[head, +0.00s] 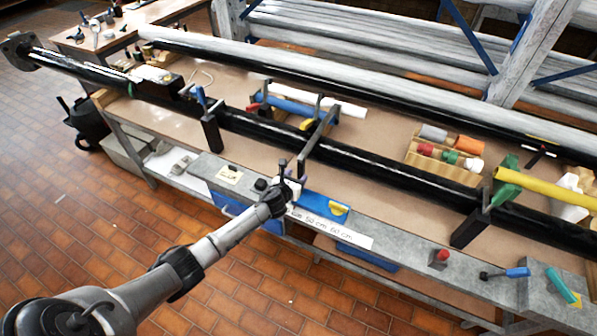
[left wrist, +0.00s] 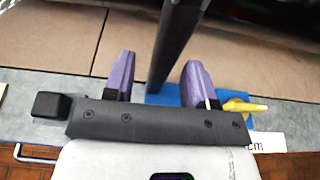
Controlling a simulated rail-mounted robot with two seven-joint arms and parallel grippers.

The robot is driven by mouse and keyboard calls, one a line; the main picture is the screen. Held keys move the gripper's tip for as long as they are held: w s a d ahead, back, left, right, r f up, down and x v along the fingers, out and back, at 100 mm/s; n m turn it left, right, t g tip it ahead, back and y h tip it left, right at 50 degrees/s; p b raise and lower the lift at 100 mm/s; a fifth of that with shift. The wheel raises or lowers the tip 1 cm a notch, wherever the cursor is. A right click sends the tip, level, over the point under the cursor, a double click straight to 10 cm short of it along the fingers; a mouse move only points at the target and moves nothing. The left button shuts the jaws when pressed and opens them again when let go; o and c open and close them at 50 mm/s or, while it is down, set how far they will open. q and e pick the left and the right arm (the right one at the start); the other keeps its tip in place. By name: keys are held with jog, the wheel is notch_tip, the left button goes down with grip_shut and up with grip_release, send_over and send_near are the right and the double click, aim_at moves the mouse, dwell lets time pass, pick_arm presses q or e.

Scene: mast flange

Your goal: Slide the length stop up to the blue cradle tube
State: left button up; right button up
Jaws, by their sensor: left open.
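The length stop has a blue base (head: 322,205) with a yellow lever (head: 338,209), on the grey rail along the bench's front edge. A dark bar (head: 318,138) that seems to belong to it reaches over the bench. A blue tube (head: 292,106) lies behind the long black pipe, near the bar's far end. My left gripper (head: 291,180) is at the rail beside the blue base. In the left wrist view its purple fingers (left wrist: 157,72) are open, with the dark bar (left wrist: 177,42) between and beyond them, and the yellow lever (left wrist: 243,106) to the right. My right gripper is out of view.
The long black pipe (head: 390,163) crosses the bench on dark supports (head: 211,132). A white scale strip (head: 345,235) marked in cm lies along the rail. A wooden rack (head: 436,178) of coloured pieces and a yellow tube (head: 545,190) stand to the right. The rail's middle right is fairly clear.

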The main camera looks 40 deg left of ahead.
pick_arm(q)
jog(key=shift+p+v, duration=0.6)
jog(key=shift+v, duration=0.35)
jog(key=shift+p+v, duration=0.6)
jog(key=shift+v, duration=0.45)
